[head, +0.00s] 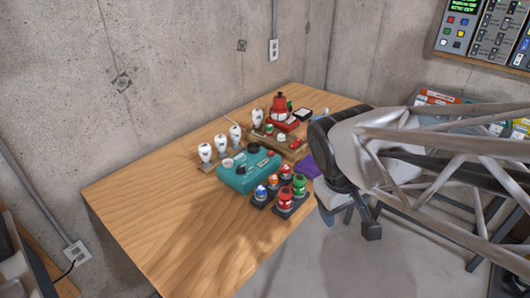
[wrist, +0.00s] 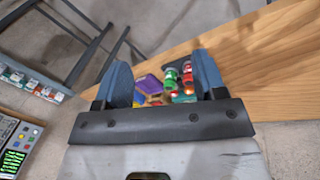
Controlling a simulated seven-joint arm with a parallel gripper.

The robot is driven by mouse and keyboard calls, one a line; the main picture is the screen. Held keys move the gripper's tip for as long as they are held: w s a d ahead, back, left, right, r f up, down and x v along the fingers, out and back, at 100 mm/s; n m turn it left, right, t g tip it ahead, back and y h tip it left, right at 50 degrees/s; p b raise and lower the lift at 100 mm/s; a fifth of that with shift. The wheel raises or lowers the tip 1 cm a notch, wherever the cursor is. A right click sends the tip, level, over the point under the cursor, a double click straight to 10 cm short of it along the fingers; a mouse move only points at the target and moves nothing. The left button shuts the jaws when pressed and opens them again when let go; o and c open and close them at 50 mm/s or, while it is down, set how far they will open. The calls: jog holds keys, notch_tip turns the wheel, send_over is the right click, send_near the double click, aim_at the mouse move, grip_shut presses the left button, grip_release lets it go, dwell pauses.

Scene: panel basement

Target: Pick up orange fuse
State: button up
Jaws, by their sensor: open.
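The orange fuse (head: 273,181) stands on the wooden table in a small dark rack, among blue, red and green fuses.
A teal box (head: 247,176) stands just behind the rack. White insulators (head: 206,152) and a red lantern-like object (head: 281,108) stand farther back. A purple cloth (head: 308,167) lies near the arm. The table (head: 180,225) is clear at front left.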

jog(key=w+f+n+h, duration=0.3)
jog(key=w+n, duration=0.2)
jog(key=w, duration=0.1)
jog(key=n+t+h, duration=0.5)
jog(key=n+t, duration=0.2)
jog(key=n, duration=1)
send_near(272, 180)
jog(key=shift+w+d+f, duration=0.1)
jog(key=shift+w+d, duration=0.05)
jog(key=shift+w, duration=0.3)
jog(key=shift+w+d+f, duration=0.1)
jog(key=shift+w+d, duration=0.1)
jog(key=shift+w, duration=0.2)
jog(key=shift+h, duration=0.3)
jog(key=shift+x, duration=1.3)
jog(key=shift+x, duration=2.5)
jog(key=shift+d+f, duration=0.15)
jog(key=shift+f, duration=0.05)
jog(key=shift+s+f, duration=0.15)
